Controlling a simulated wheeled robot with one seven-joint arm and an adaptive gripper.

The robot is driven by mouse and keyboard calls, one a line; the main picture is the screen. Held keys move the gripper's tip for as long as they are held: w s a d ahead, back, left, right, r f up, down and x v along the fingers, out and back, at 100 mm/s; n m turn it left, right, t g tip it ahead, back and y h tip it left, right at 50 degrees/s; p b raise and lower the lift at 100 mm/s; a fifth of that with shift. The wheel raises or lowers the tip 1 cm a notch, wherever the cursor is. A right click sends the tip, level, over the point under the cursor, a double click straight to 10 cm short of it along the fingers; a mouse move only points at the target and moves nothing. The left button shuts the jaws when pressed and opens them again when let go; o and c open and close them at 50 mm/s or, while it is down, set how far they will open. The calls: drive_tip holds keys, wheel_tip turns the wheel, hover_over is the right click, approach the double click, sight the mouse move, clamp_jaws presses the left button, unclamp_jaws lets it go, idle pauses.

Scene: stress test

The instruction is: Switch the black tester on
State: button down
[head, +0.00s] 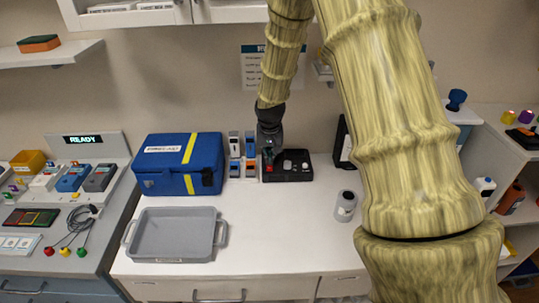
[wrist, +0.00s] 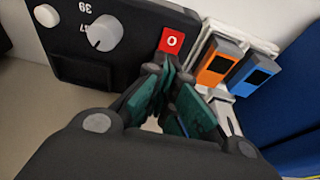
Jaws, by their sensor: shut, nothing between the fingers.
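The black tester (head: 296,174) lies on the white counter, against the back. In the wrist view the tester (wrist: 85,70) fills the upper left, with a grey dial (wrist: 104,33), a white knob (wrist: 46,15) and a red switch (wrist: 171,41) marked "O". My gripper (head: 268,158) is over the tester's left end. In the wrist view my gripper (wrist: 165,75) is shut and empty, its green fingertips just below the red switch. I cannot tell whether they touch it.
Orange and blue handheld devices (wrist: 215,64) stand beside the switch end. A blue case (head: 165,178) is left of them, with a grey tray (head: 172,252) in front. A grey-lidded bottle (head: 346,206) stands to the right. The counter's middle is clear.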

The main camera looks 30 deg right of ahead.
drive_tip(key=shift+d+f, duration=0.15)
drive_tip(key=shift+f, duration=0.1)
drive_tip(key=shift+s, duration=0.2)
idle(0.3)
drive_tip(key=shift+s+a+p, duration=0.3)
drive_tip(key=shift+s+p, duration=0.15)
drive_tip(key=shift+p, duration=0.1)
drive_tip(key=shift+r, duration=0.1)
drive_tip(key=shift+w+r, duration=0.15)
drive_tip(key=shift+r, duration=0.4)
drive_tip(key=d+v, duration=0.1)
drive_tip(key=v, duration=0.6)
wheel_tip(320, 180, up, 6)
drive_tip(key=t+b, duration=0.1)
drive_tip(key=b, duration=0.4)
hover_over(270, 167)
drive_tip(key=s, duration=0.1)
drive_tip(key=shift+h, duration=0.4)
drive_tip(key=x, duration=0.3)
drive_tip(key=p+x, duration=0.1)
drive_tip(key=x, duration=0.3)
drive_tip(key=a+p+x, duration=0.1)
drive_tip(key=x, duration=0.3)
drive_tip(key=shift+s+f, duration=0.15)
drive_tip(key=shift+f, duration=0.15)
drive_tip(key=shift+f+p, duration=0.35)
drive_tip(key=shift+f, duration=0.7)
